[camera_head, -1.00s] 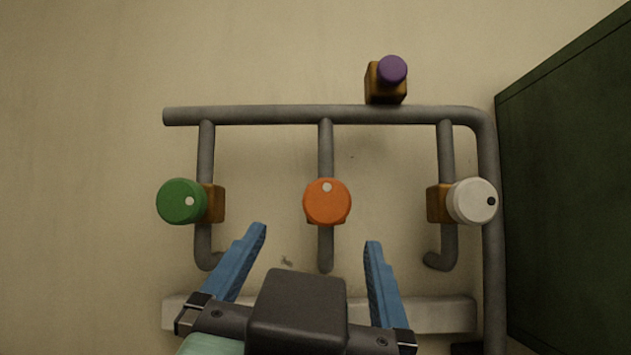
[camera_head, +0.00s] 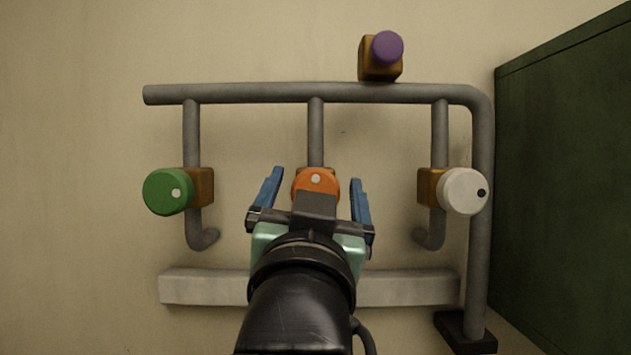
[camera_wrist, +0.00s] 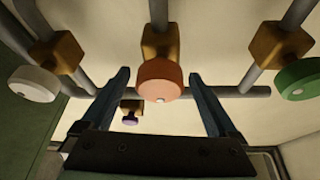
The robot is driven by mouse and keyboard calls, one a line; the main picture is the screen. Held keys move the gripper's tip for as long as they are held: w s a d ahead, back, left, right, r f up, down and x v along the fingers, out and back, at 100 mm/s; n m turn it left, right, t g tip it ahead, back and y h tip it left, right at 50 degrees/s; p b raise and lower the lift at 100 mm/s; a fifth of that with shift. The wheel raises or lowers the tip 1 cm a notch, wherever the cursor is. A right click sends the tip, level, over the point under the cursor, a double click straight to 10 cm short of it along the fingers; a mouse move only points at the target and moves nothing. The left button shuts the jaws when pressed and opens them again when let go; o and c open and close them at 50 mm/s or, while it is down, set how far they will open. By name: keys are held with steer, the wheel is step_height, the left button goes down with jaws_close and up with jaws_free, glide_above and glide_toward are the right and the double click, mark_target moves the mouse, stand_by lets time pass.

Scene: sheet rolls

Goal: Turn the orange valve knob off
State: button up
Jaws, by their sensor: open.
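My gripper (camera_head: 315,190) is open, one blue finger on each side of the knob, with a gap on both sides in the head view. Its fingers also show in the wrist view (camera_wrist: 160,85). I cannot tell exactly how deep the fingertips reach past the knob.
A green knob (camera_head: 168,193) is to the left and a white knob (camera_head: 463,191) to the right. A purple knob (camera_head: 387,47) stands above the grey top pipe (camera_head: 260,93). A dark green panel (camera_head: 560,190) bounds the right side. A pale bar (camera_head: 200,287) runs below.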

steer(key=c, duration=1.4)
steer(key=shift+o, duration=0.2)
steer(key=shift+m, duration=0.4)
steer(key=m+h, duration=0.1)
steer(key=m, duration=0.2)
steer(key=m+g+h+b, duration=0.1)
steer(key=m+h, duration=0.1)
steer(key=m, duration=0.1)
steer(key=m+g+h, duration=0.1)
steer(key=m, duration=0.2)
steer(key=m+g+h+b, duration=0.1)
steer(key=m, duration=0.2)
steer(key=shift+f, duration=0.1)
steer(key=m+g, duration=0.2)
steer(key=m, duration=0.3)
steer(key=shift+d+b, duration=0.1)
steer(key=shift+b, duration=0.2)
steer(key=shift+f+m+g, duration=0.1)
steer(key=shift+m+g, duration=0.5)
steer(key=shift+m, duration=1.2)
steer(key=shift+p, duration=0.3)
